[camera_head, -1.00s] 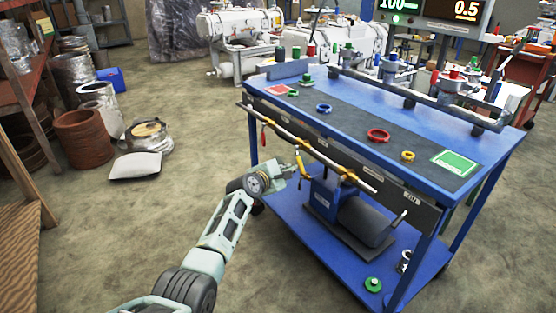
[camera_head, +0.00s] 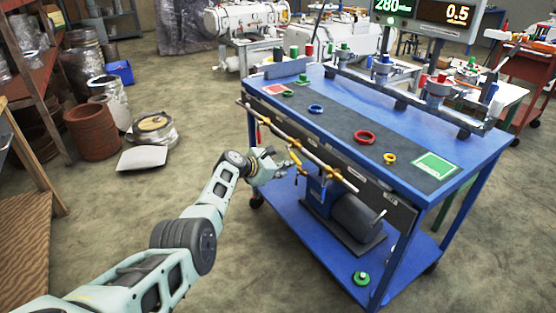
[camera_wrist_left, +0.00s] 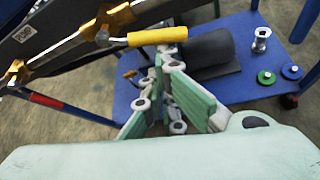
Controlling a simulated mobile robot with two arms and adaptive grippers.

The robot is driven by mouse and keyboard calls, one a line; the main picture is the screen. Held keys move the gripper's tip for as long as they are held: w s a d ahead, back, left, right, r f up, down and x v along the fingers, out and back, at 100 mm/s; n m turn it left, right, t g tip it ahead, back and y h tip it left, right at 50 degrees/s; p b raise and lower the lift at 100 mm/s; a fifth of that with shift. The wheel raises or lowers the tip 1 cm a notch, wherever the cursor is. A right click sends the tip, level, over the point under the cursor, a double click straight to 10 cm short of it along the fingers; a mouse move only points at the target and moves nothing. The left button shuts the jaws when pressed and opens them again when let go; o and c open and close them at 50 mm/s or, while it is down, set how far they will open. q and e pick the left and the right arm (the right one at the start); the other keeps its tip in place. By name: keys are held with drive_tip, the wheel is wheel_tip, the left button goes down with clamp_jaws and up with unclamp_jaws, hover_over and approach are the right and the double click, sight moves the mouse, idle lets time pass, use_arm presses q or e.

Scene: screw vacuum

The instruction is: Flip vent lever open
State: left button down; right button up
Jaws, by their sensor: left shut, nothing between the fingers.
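A pipe (camera_head: 285,140) with brass valves runs along the long side of the blue cart. A valve lever with a yellow handle (camera_head: 294,158) sits midway on it; in the left wrist view a yellow handle (camera_wrist_left: 157,36) points right from a brass valve (camera_wrist_left: 116,22). A red-handled lever (camera_head: 258,132) hangs down farther left and shows in the left wrist view (camera_wrist_left: 45,100). My left gripper (camera_head: 284,166) is shut and empty, just below and beside the yellow handle. In the left wrist view its fingers (camera_wrist_left: 165,66) end close under the handle; contact cannot be told.
The cart top (camera_head: 400,122) holds coloured rings and a green card (camera_head: 436,166). A dark cylindrical pump (camera_head: 355,215) stands on the lower shelf, with a green disc (camera_head: 361,278) near its front corner.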

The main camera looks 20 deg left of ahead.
use_arm(q)
drive_tip(key=shift+s+r+n+g+h, duration=0.1)
drive_tip(key=shift+r+n+g+h, duration=0.1)
drive_tip(key=shift+n+g+h, duration=0.15)
use_arm(e)
drive_tip(key=shift+a, duration=0.1)
use_arm(q)
drive_tip(key=shift+s+d+r+n, duration=0.15)
drive_tip(key=shift+r+n, duration=0.05)
drive_tip(key=shift+n, duration=0.15)
use_arm(e)
drive_tip(key=shift+r, duration=0.2)
use_arm(q)
drive_tip(key=shift+s+d+r, duration=0.15)
drive_tip(key=shift+d+r, duration=0.05)
drive_tip(key=shift+r, duration=0.1)
use_arm(e)
drive_tip(key=shift+s+d, duration=0.15)
drive_tip(key=shift+d, duration=0.15)
idle(0.4)
use_arm(q)
drive_tip(key=v, duration=1.2)
drive_tip(key=shift+a, duration=0.2)
drive_tip(key=shift+f+g, duration=0.1)
drive_tip(key=shift+g, duration=0.15)
idle(0.4)
